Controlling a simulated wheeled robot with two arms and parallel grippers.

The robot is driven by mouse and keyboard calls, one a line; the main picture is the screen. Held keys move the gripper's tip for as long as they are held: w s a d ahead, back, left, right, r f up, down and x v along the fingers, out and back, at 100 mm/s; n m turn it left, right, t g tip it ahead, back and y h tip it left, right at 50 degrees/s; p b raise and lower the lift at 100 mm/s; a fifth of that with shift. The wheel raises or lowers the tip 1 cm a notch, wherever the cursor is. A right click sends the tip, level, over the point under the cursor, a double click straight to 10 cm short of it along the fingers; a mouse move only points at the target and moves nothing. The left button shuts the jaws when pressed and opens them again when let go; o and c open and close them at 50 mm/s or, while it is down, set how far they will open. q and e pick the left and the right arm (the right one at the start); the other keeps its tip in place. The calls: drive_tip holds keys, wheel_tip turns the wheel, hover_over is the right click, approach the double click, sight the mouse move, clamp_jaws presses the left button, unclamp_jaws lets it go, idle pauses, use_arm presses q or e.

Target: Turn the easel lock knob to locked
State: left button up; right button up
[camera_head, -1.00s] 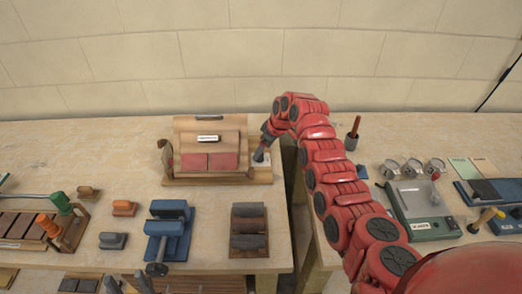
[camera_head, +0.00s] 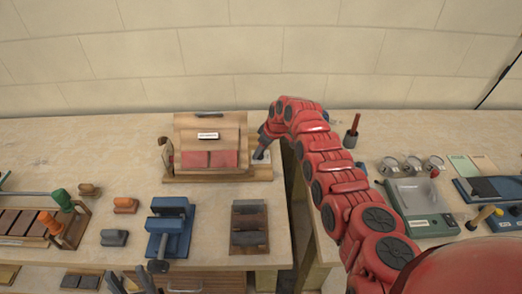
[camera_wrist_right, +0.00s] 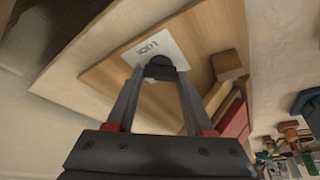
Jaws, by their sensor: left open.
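The wooden easel (camera_head: 240,122) with two red tiles (camera_head: 209,159) stands at the back of the left table. A white card at the right end of its base carries the dark lock knob (camera_wrist_right: 160,68). The card (camera_wrist_right: 150,52) reads "LOCK" in the right wrist view; the knob's exact angle is hard to tell. My right gripper (camera_head: 261,154) reaches down over this card. In the wrist view its two fingertips (camera_wrist_right: 160,73) lie against both sides of the knob, closed on it. My left gripper (camera_head: 131,284) shows partly at the bottom edge, open and empty, away from the easel.
A blue clamp-like tool (camera_head: 170,228), a dark block holder (camera_head: 249,228) and small orange and grey blocks stand in front of the easel. A gap separates this table from the right one, which holds gauges (camera_head: 411,166) and a grey-green device (camera_head: 420,205).

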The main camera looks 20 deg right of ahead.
clamp_jaws()
